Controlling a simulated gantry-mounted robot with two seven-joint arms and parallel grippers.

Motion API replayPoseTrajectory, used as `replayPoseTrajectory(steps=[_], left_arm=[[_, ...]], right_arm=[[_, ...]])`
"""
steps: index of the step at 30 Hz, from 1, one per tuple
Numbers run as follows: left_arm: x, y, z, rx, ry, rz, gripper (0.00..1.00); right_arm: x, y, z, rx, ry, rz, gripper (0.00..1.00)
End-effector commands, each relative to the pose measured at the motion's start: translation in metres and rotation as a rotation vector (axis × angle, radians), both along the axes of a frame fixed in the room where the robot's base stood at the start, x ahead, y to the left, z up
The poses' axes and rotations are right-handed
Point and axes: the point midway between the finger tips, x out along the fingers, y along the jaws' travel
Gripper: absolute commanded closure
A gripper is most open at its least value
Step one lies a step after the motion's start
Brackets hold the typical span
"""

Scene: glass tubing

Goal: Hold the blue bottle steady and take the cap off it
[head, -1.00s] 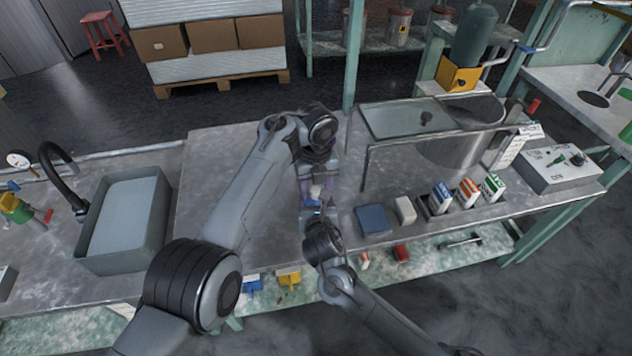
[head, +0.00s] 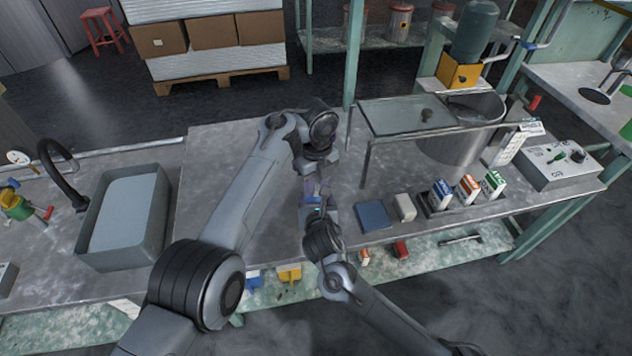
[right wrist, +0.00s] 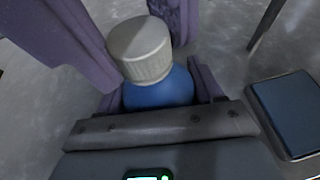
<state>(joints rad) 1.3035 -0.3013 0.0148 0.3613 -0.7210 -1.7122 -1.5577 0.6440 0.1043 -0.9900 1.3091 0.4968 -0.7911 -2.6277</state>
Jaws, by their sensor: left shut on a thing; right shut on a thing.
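The blue bottle (right wrist: 160,90) shows in the right wrist view, with its ribbed cream cap (right wrist: 140,48) on top, tilted toward the upper left. My right gripper (right wrist: 158,88) is shut on the blue body, a finger on each side. The purple fingers of my left gripper (right wrist: 135,35) come in from the far side and flank the cap, shut on it. No gap shows between cap and bottle. In the head view, my left gripper (head: 317,182) and right gripper (head: 315,207) meet above the bench and largely hide the bottle and cap.
A glass-topped stand (head: 405,118) and metal pot are behind right. A grey basin (head: 125,215) is left. The bench between is clear.

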Motion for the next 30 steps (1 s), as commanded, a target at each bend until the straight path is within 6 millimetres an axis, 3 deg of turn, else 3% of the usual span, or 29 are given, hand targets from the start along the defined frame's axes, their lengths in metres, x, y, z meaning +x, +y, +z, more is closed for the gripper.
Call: replayPoseTrajectory(steps=[9, 13, 18, 26, 27, 30], left_arm=[[-0.0003, -0.0008, 0.0003, -0.002, 0.000, 0.895, 1.00], [-0.0001, -0.0006, 0.0010, -0.002, 0.000, 1.203, 1.00], [-0.0001, -0.0003, 0.0014, -0.001, 0.001, 1.365, 1.00], [0.0000, -0.0002, 0.0014, -0.001, 0.001, 1.367, 1.00], [0.0000, -0.0002, 0.0014, -0.001, 0.001, 1.367, 0.64], [0.0000, -0.0002, 0.0013, -0.001, 0.001, 1.366, 0.49]], right_arm=[[-0.0001, 0.0004, 0.0000, 0.000, 0.000, 0.001, 1.00], [-0.0003, 0.0004, 0.0000, 0.000, 0.000, 0.001, 1.00], [-0.0003, 0.0004, 0.0000, 0.000, 0.000, 0.001, 1.00], [-0.0002, 0.0004, -0.0001, 0.000, 0.000, 0.001, 1.00], [-0.0002, 0.0004, -0.0001, 0.000, 0.000, 0.001, 1.00], [-0.0002, 0.0003, -0.0001, 0.000, 0.000, 0.001, 1.00]])
